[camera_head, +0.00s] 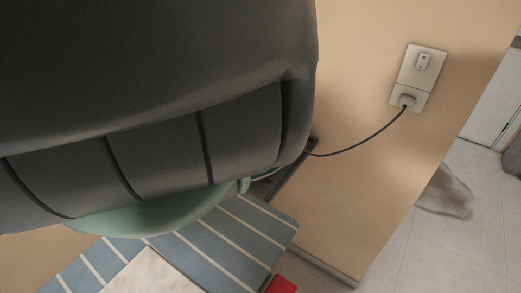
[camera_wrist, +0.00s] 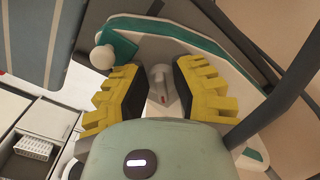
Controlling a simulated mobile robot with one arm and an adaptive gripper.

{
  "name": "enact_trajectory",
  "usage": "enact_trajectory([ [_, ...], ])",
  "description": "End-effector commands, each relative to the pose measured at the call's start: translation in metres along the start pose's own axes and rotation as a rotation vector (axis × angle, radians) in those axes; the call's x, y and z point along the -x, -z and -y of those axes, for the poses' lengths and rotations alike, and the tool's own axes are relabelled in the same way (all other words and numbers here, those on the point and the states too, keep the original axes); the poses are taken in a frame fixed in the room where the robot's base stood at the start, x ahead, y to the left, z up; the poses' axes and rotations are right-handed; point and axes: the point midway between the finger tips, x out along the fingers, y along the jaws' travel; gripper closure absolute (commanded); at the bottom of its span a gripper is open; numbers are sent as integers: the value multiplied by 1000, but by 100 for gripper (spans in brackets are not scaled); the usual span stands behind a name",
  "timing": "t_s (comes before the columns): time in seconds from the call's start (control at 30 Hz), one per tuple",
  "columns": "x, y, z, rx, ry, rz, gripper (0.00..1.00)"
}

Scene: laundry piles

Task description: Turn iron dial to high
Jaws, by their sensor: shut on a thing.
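In the wrist view, the white and teal iron (camera_wrist: 190,30) fills the area in front of my gripper (camera_wrist: 157,76). Its small grey dial (camera_wrist: 160,82) sits between my two yellow-padded fingers, with a red mark near its lower end. My fingers are closed in on the dial from both sides. I cannot read the dial's setting. In the head view, my dark arm hides my fingers, the dial and nearly all of the iron.
A blue-and-white striped ironing board (camera_head: 215,245) lies below my arm. A dark cord (camera_head: 360,146) runs to a wall outlet (camera_head: 406,100). A red thing (camera_head: 281,285) shows below the board. White boxes (camera_wrist: 45,125) appear at the wrist view's left. Open tiled floor (camera_head: 450,245) lies right.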

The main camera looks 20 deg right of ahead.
Motion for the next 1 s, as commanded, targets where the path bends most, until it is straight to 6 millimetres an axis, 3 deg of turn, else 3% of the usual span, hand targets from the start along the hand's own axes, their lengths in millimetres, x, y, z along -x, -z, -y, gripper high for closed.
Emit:
enact_trajectory([
  [0.53,-2,0,1,-27,5,-1,100],
  [0.57,-2,0,1,-27,5,-1,67],
  [0.83,-1,0,1,-27,3,0,40],
  [1.0,0,0,1,-28,2,0,39],
])
